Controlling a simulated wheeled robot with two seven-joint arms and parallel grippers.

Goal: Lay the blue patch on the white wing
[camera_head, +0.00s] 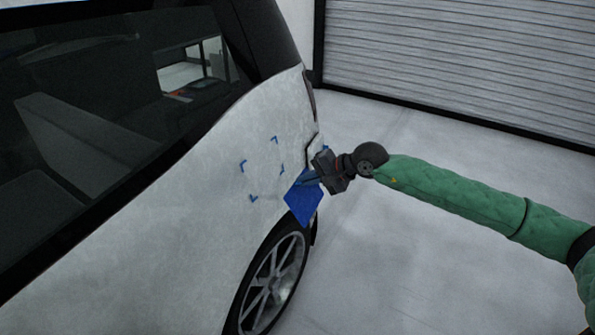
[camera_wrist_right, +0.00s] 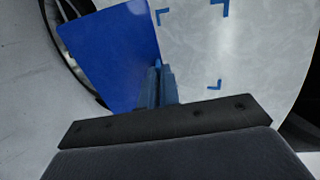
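The white wing (camera_head: 215,160) is the pale rear side panel of a car, above the wheel. Blue corner marks (camera_head: 262,169) outline a square area on it; they also show in the right wrist view (camera_wrist_right: 214,85). The blue patch (camera_head: 303,202) is a flat blue square hanging at the wing's rear edge, below and right of the marks. My right gripper (camera_head: 312,179) is shut on the patch's edge; its fingers show in the right wrist view (camera_wrist_right: 157,85) beside the patch (camera_wrist_right: 113,55). I cannot tell whether the patch touches the wing. My left gripper is out of view.
The car's wheel (camera_head: 270,283) and its arch lie just below the patch. Dark side windows (camera_head: 100,100) are above the wing. The grey floor (camera_head: 410,270) to the right is clear, with a roller door (camera_head: 460,60) behind it.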

